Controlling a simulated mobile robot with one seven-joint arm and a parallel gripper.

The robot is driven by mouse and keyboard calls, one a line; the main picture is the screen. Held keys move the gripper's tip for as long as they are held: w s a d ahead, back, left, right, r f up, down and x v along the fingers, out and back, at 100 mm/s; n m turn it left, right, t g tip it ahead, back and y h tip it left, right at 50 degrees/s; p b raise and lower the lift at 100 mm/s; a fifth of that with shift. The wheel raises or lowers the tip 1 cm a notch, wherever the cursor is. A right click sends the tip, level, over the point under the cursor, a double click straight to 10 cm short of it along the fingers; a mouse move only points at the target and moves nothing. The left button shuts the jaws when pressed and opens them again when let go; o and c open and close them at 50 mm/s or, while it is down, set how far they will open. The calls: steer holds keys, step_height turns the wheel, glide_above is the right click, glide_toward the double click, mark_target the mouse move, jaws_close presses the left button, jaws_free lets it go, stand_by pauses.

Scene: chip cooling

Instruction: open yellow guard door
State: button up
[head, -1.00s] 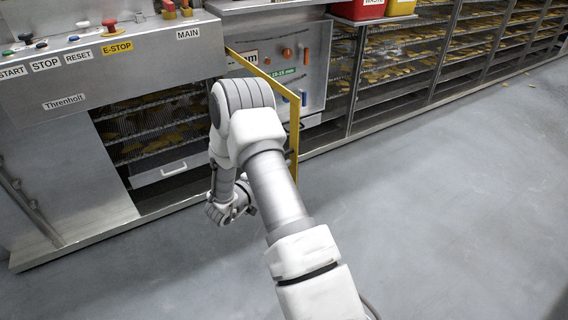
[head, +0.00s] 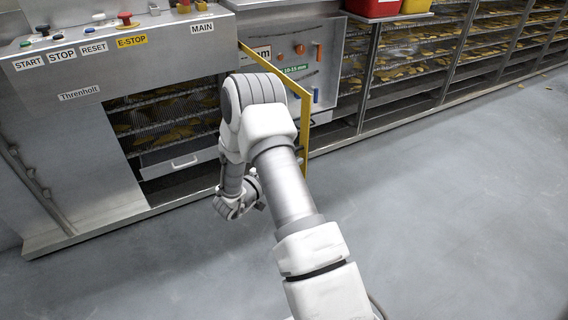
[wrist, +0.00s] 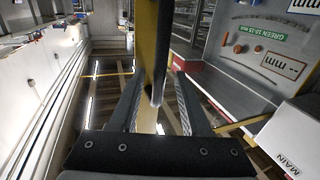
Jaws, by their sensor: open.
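The yellow guard door (head: 306,120) shows in the head view as a yellow frame swung out from the front of the machine, with the tray opening to its left uncovered. My arm covers part of the frame. My gripper is hidden in the head view, behind my wrist. In the wrist view, my gripper (wrist: 160,78) is open, with one dark finger on each side of a yellow bar of the door (wrist: 147,45). A grey rod-like handle (wrist: 161,60) runs along the bar between the fingers. I cannot tell whether a finger touches it.
The machine front (head: 75,125) carries buttons and an E-STOP label along its top. A tray drawer (head: 180,166) shows inside the opening. Racks of chips (head: 420,65) line the wall at right, below a red bin (head: 372,8).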

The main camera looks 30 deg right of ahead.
steer(key=p+v, duration=0.3)
steer(key=v, duration=1.4)
steer(key=shift+a+p, duration=0.2)
steer(key=shift+p, duration=0.1)
